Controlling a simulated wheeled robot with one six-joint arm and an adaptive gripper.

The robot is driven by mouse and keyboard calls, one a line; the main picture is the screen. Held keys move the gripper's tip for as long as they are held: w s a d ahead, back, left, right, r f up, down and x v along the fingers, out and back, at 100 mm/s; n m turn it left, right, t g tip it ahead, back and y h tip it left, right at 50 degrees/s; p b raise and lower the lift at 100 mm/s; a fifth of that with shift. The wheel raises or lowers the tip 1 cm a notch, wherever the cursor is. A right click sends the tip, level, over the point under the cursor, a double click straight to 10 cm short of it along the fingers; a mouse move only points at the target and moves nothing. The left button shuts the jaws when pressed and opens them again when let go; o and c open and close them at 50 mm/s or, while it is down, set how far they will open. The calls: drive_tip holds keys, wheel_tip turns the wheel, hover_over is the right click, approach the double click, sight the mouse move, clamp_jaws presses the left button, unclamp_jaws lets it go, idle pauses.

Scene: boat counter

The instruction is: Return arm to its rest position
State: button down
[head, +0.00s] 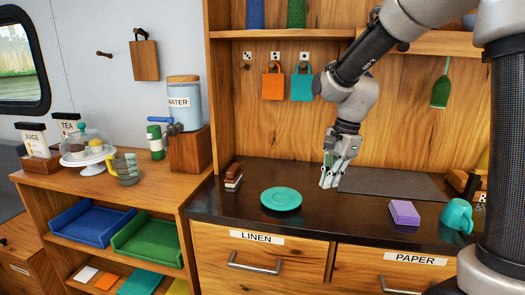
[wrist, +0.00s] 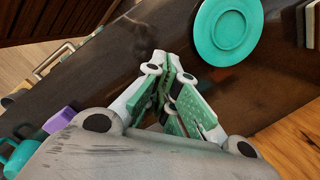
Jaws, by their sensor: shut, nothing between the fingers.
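My gripper (head: 328,178) is shut and empty. It hangs low over the dark counter (head: 310,221), just right of the teal plate (head: 281,198) in the head view. In the wrist view its green-padded fingers (wrist: 172,62) meet, with nothing between them. The plate (wrist: 228,31) lies flat beyond the fingertips there. My arm comes down from the upper right, in front of the wooden back panel.
A purple block (head: 404,212) and a teal mug (head: 456,215) stand on the right of the counter. A dark mat (head: 390,183) lies behind. A small brown-and-white stack (head: 233,177) sits left. Orange (head: 272,85) and teal (head: 302,87) bags hang behind.

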drive_tip(key=s+d+r+n+t, duration=0.1)
drive_tip(key=s+d+r+n, duration=0.2)
drive_tip(key=s, duration=0.4)
drive_tip(key=s+d+r+n+t+h, duration=0.1)
drive_tip(key=s+d+r+n+t, duration=0.1)
drive_tip(key=s+d+n, duration=0.3)
drive_tip(key=s+d+r+n+t+h, duration=0.1)
drive_tip(key=s+d+r+n, duration=0.2)
drive_tip(key=s+d, duration=0.3)
drive_tip(key=s+n, duration=0.1)
drive_tip(key=s, duration=0.2)
drive_tip(key=shift+s+d+r+n, duration=0.35)
drive_tip(key=shift+s+n, duration=0.05)
